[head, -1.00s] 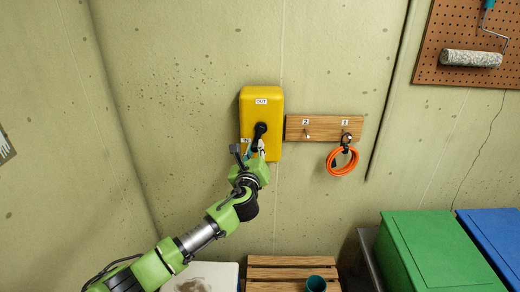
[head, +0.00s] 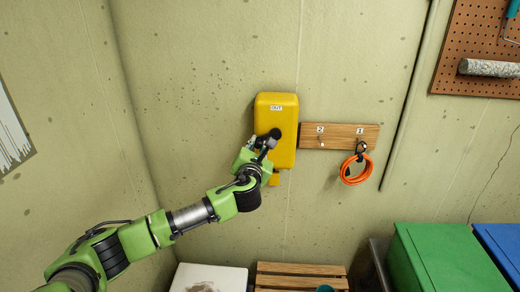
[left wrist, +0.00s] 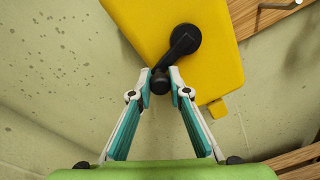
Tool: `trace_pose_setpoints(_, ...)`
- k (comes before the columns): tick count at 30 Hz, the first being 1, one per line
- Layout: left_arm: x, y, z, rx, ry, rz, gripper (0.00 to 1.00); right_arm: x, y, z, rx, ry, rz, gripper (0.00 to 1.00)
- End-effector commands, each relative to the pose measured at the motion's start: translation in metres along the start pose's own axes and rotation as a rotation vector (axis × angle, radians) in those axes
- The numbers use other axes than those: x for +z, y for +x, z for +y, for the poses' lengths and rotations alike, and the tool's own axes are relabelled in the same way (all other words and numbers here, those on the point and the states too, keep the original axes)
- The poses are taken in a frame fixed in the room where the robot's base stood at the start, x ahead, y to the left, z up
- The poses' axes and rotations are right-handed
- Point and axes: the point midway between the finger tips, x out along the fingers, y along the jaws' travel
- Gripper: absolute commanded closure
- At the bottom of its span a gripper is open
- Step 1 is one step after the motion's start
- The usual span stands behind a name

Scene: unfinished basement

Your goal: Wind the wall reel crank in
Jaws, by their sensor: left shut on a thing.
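The yellow wall reel (head: 277,103) is fixed to the wall in the head view, with a small label near its top. Its black crank (head: 275,133) shows partly past my gripper. In the left wrist view the crank arm (left wrist: 179,48) runs from its hub on the yellow face down and left to a dark knob (left wrist: 159,82). My left gripper (left wrist: 160,78) is shut on this knob, with its fingertips on both sides. In the head view my left gripper (head: 257,146) is at the reel's lower left. My right gripper is not in view.
A wooden hook board (head: 340,136) hangs right of the reel, with an orange coil (head: 356,169) on its right hook. Below are a wooden slatted crate (head: 300,276), a green box (head: 440,258) and a blue box (head: 503,245). A pegboard (head: 470,45) holds a paint roller.

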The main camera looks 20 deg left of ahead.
Motion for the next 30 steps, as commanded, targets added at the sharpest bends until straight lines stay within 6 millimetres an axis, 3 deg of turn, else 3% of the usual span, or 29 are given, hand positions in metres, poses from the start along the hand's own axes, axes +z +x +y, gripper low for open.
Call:
trace_pose_setpoints(12,0.014,-0.001,0.011,0.019,0.252,0.011,1.0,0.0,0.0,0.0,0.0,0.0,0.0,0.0)
trace_pose_setpoints(30,0.018,-0.001,0.012,0.022,0.314,0.013,1.0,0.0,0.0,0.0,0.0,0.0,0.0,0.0)
